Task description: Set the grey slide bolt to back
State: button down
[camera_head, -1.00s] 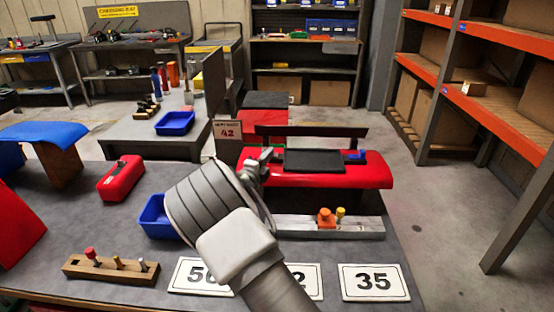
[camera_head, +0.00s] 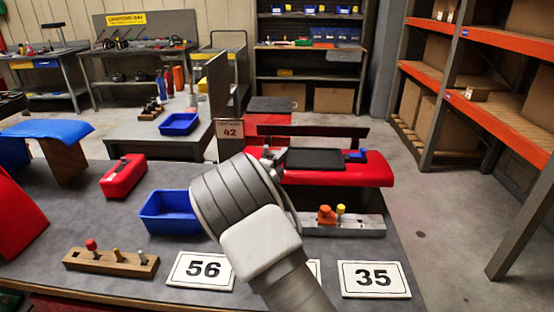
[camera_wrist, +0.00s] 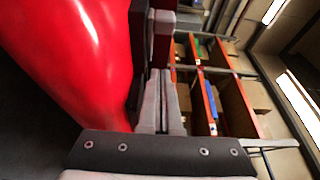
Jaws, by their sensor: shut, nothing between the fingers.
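My gripper (camera_head: 278,157) is at the left end of the red kart body (camera_head: 340,176), mostly hidden behind my own arm in the head view. In the wrist view its two grey fingers (camera_wrist: 162,85) are together with nothing between them, and the glossy red body (camera_wrist: 75,50) is close on the left. I cannot pick out the grey slide bolt for certain; it may be hidden by my arm or gripper. A small blue part (camera_head: 356,156) shows at the right of the black panel (camera_head: 314,159) on the red body.
A grey metal block (camera_head: 345,228) with orange and yellow knobs lies in front of the red body. A blue bin (camera_head: 170,222), a wooden peg block (camera_head: 110,265) and number cards 56 (camera_head: 202,270) and 35 (camera_head: 374,279) are on the bench. Orange-edged shelving (camera_head: 500,125) stands at right.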

jog(key=v, duration=0.8)
jog(key=shift+s+a, duration=0.3)
jog(key=shift+a, duration=0.05)
jog(key=shift+r, duration=0.2)
jog(key=s+d+r+n+g+y+p, duration=0.35)
jog(key=s+r+n, duration=0.2)
jog(key=r, duration=0.35)
jog(key=s+d+r+n+g+y+p, duration=0.2)
jog(key=s+d+r+n+y+p, duration=0.25)
jog(key=r, duration=0.45)
jog(key=s+d+r+n+g+h+p, duration=0.1)
jog(key=s+d+n+g, duration=0.2)
jog(key=s, duration=1.1)
jog(key=s+d+r+n+g+p, duration=0.1)
jog(key=s+d+n+g+p, duration=0.1)
jog(key=s+d+n, duration=0.7)
jog(key=s+d+g, duration=0.1)
jog(key=s, duration=0.5)
jog(key=shift+s+d+h, duration=0.2)
jog(key=shift+d+h, duration=0.05)
jog(key=shift+h, duration=0.15)
